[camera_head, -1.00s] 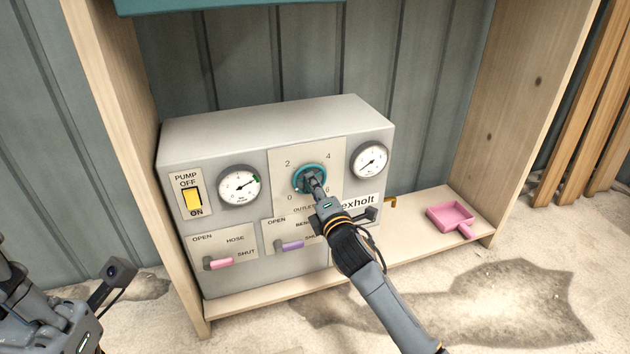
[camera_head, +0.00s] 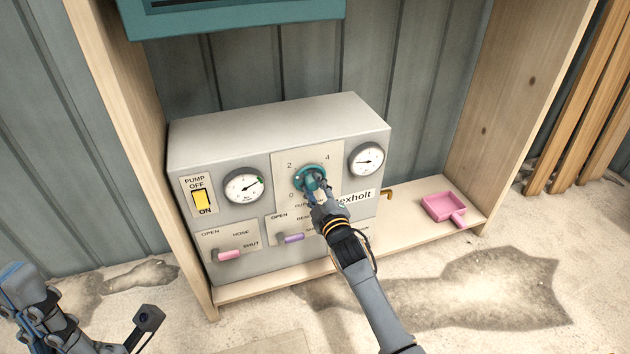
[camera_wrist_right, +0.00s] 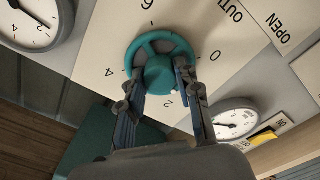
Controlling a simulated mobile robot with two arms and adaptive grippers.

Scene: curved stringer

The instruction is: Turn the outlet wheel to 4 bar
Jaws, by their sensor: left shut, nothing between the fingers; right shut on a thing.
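The teal outlet wheel (camera_head: 298,173) sits on a pale plate marked 0, 2, 4 and 6 on the grey pump box (camera_head: 275,125). My right gripper (camera_head: 316,184) is shut on the wheel, covering part of it. In the right wrist view its two fingers straddle the hub of the outlet wheel (camera_wrist_right: 160,75). The wheel's exact setting is hard to read. The right gauge (camera_head: 366,160) has its needle pointing roughly right; its value is too small to read. My left gripper (camera_head: 18,280) is shut and empty, low at the left.
A yellow pump switch (camera_head: 202,199), a pink hose lever (camera_head: 230,254) and a purple lever (camera_head: 292,238) are on the box front. A pink scoop (camera_head: 443,207) lies on the wooden shelf at right. Wooden side panels flank the box; a teal panel (camera_head: 235,18) hangs above.

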